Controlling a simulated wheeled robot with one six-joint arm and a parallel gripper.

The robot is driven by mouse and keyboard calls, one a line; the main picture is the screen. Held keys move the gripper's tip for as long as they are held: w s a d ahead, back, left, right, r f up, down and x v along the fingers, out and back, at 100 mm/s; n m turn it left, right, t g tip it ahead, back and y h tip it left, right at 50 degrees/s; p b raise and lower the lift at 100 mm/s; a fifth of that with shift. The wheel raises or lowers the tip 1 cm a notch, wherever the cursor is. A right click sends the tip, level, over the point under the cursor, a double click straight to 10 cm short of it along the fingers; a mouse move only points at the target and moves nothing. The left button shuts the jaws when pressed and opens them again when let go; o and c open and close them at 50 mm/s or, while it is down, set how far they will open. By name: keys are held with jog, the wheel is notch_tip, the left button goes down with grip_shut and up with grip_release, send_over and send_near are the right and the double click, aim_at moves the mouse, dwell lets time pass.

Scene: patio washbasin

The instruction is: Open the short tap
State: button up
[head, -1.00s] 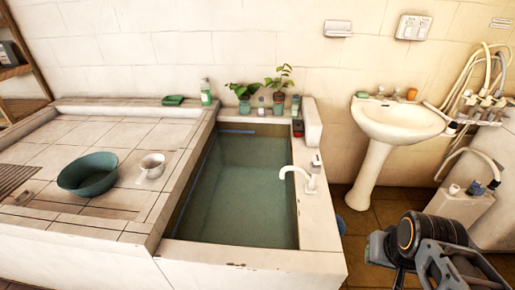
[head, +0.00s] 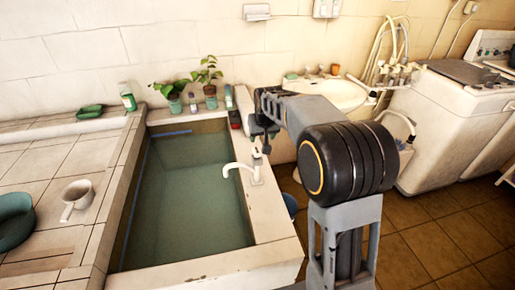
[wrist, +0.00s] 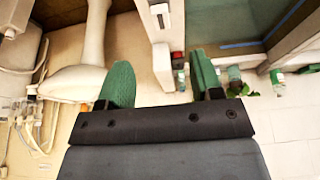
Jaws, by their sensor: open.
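A low white tap (head: 246,172) with a curved spout stands on the right ledge of the water-filled tub (head: 272,222), its spout over the water. I cannot tell the state of its handle. My gripper (head: 262,142) hangs over that ledge just behind the tap, partly hidden by my arm. In the wrist view my gripper (wrist: 160,62) is open and empty, with its two green fingers apart. A white fitting (wrist: 160,12) on the ledge shows beyond the fingers; it may be the tap. Other small taps (head: 335,69) sit on the pedestal washbasin (head: 335,92).
Potted plants (head: 207,73) and small bottles line the tub's back ledge. Hoses and a washing machine (head: 450,125) stand right. The floor at front right is clear.

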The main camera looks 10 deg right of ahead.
aim_at(257, 150)
jog(key=w+x, duration=0.1)
jog(key=x, duration=0.4)
jog(key=p+x, duration=0.1)
jog(key=x, duration=0.4)
jog(key=w+r+p+x, duration=0.1)
jog(key=x, duration=0.5)
jog(key=shift+w+d, duration=0.1)
jog(key=shift+w, duration=0.25)
jog(key=shift+c, duration=0.2)
jog(key=c, duration=0.9)
jog(key=shift+f, duration=0.1)
